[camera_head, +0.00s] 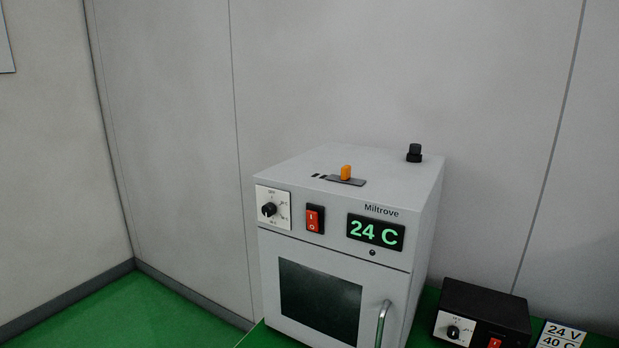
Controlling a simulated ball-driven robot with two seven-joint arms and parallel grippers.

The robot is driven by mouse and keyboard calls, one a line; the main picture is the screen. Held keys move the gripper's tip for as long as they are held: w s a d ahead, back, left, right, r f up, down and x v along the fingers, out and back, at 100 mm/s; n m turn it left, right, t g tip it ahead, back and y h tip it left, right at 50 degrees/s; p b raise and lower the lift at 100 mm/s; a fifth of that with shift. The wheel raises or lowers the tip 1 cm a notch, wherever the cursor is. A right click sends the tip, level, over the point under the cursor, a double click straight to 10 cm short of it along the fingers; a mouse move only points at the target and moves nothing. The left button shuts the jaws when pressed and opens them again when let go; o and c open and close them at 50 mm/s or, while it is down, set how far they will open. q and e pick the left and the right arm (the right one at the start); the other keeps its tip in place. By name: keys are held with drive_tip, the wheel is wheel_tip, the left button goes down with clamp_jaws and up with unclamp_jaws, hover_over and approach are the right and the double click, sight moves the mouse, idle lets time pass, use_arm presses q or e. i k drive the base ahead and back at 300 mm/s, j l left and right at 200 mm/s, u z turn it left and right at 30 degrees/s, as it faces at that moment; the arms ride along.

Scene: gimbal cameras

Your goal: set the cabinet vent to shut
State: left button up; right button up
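The cabinet (269,247) is a light grey box marked Miltrove, with a dark window and its door closed. On its top is a vent slider with an orange knob (346,172) on a dark slotted plate (343,181). Dark marks of differing size (320,176) lie to the left of the knob. The knob sits near the middle of the plate; I cannot tell exactly which setting that is. Neither of my grippers is in view.
A black knob (414,153) stands on the cabinet's back right top. The front has a dial (269,209), a red switch (313,219), a 24 C display (375,232) and a handle (382,323). A black power unit (485,309) and a label card (561,335) sit right.

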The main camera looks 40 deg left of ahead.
sight(346, 177)
drive_tip(key=u, duration=0.9)
